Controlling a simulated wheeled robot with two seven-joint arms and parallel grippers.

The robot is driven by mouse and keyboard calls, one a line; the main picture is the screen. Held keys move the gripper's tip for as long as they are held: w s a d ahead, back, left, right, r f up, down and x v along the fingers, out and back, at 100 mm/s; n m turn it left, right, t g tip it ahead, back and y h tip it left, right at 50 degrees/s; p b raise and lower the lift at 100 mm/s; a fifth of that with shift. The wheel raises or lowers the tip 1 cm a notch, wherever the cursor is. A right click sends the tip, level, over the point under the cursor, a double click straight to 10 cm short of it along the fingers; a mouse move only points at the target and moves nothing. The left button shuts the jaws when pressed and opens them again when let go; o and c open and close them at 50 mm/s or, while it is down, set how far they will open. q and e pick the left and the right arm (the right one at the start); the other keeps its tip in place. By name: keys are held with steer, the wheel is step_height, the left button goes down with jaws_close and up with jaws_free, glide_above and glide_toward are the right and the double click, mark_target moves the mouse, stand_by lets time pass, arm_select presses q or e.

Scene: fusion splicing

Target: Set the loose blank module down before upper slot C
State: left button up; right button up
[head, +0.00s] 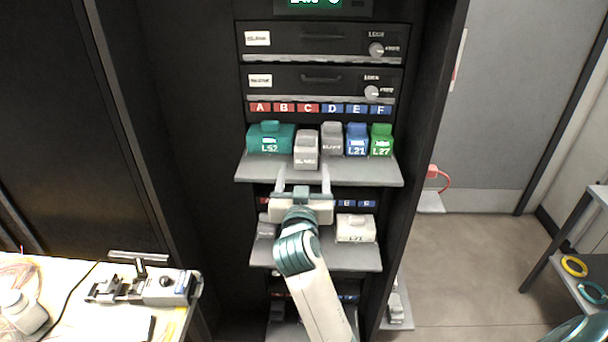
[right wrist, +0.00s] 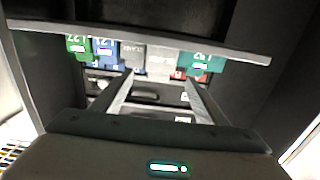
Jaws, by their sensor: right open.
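A grey blank module (head: 306,150) stands upright on the upper shelf (head: 370,174), below the red C label (head: 308,108). It sits nearer the shelf's front edge than its neighbours. It also shows in the right wrist view (right wrist: 160,64), where the row appears upside down. Another grey blank module (head: 332,140) stands under D. My right gripper (head: 304,177) is open and empty, in front of and slightly below the forward blank, its fingers apart from it. In the right wrist view, my right gripper (right wrist: 158,82) has nothing between its fingers. My left gripper is not in view.
A wide teal module (head: 270,138) stands left of the forward blank. A blue module (head: 357,140) and a green one (head: 381,140) stand at right. A lower shelf (head: 358,257) holds a white module (head: 355,228). A worktable with a splicer (head: 160,288) is at left.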

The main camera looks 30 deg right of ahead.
steer(key=shift+f, duration=0.1)
stand_by(0.6)
